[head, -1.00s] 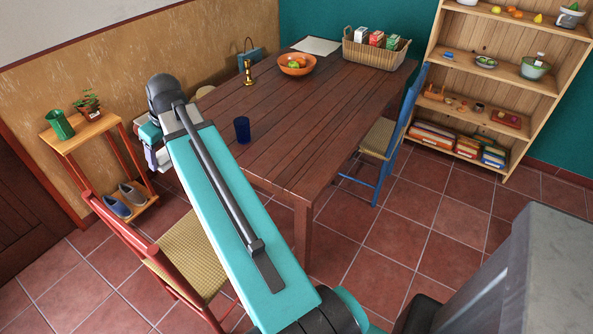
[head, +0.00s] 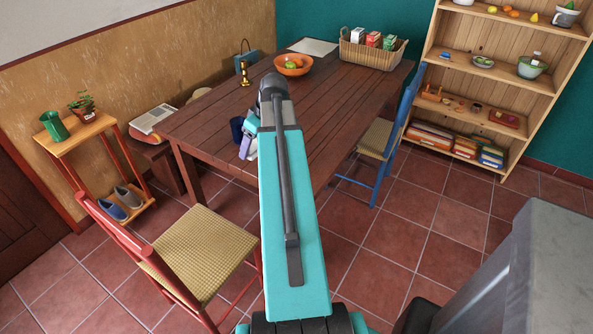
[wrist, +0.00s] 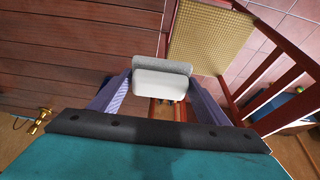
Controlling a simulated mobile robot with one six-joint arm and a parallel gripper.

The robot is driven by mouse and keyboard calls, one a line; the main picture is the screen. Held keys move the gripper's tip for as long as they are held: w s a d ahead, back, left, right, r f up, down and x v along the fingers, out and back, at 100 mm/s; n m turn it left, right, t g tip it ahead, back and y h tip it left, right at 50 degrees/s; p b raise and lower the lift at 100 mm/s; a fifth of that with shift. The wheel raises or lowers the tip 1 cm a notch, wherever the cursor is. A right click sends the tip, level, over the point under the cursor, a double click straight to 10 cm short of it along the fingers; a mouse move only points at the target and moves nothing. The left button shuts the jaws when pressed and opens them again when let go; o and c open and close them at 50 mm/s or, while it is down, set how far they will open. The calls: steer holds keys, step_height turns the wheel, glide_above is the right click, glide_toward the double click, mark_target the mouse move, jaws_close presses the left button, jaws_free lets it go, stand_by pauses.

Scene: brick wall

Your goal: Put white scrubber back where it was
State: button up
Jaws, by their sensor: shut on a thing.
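The white scrubber (wrist: 162,85), a small block with a grey layer along one side, is held in the wrist view. My gripper (wrist: 160,80) is shut on it, with a purple finger at each side. In the head view my gripper (head: 247,139) is near the front edge of the wooden table (head: 240,166), beside the dark blue cup (head: 237,127). My arm covers part of the table, and I cannot clearly make out the scrubber in that view.
A red chair (head: 205,250) stands in front of the table; its woven seat also shows in the wrist view (wrist: 210,38). An orange bowl (head: 293,66), brass candlestick (head: 244,73) and basket (head: 373,55) stand on the table. A blue chair (head: 385,140) is at the right.

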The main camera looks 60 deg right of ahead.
steer(key=s+d+f+b, duration=0.1)
steer(key=s+d+f, duration=0.3)
steer(key=s+d, duration=0.4)
steer(key=s+d+f+b, duration=0.1)
steer(key=s+d+f, duration=0.3)
steer(key=s, duration=1.2)
steer(key=d, duration=0.4)
steer(key=shift+s+d, duration=0.25)
steer(key=shift+f, duration=0.1)
steer(key=w+a+p, duration=0.1)
steer(key=w, duration=0.4)
steer(key=w+a+f+p, duration=0.1)
steer(key=w, duration=0.4)
steer(key=w+a+p, duration=0.1)
steer(key=w+a, duration=0.1)
steer(key=w, duration=0.3)
steer(key=shift+w+f+p, duration=0.2)
steer(key=shift+w+p, duration=0.05)
steer(key=shift+p, duration=0.05)
steer(key=shift+f, duration=0.1)
steer(key=shift+f+p, duration=0.6)
steer(key=shift+f, duration=1.1)
steer(key=shift+f, duration=0.15)
